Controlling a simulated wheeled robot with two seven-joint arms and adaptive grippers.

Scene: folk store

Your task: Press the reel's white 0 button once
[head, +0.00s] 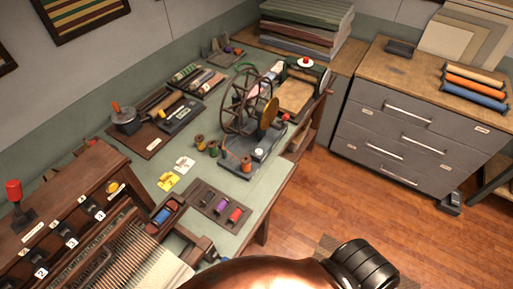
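The reel (240,158) stands on the green worktable, with a large dark spoked wheel (236,105) and a brass disc (270,111) above a dark grey base. A small white button (259,153) sits on top of the base, toward its right side. Its 0 marking is too small to read. Nothing touches the button. Neither gripper can be made out in the head view. A copper-coloured part of my own body with a black ribbed end fills the bottom edge, apart from the reel.
Spools (200,143) stand left of the reel. A dark tray with thread spools (217,203) and yellow and white cards (168,181) lie nearer. A loom (115,248) fills the lower left. A grey drawer cabinet (412,130) stands right. The wooden floor (330,200) between is clear.

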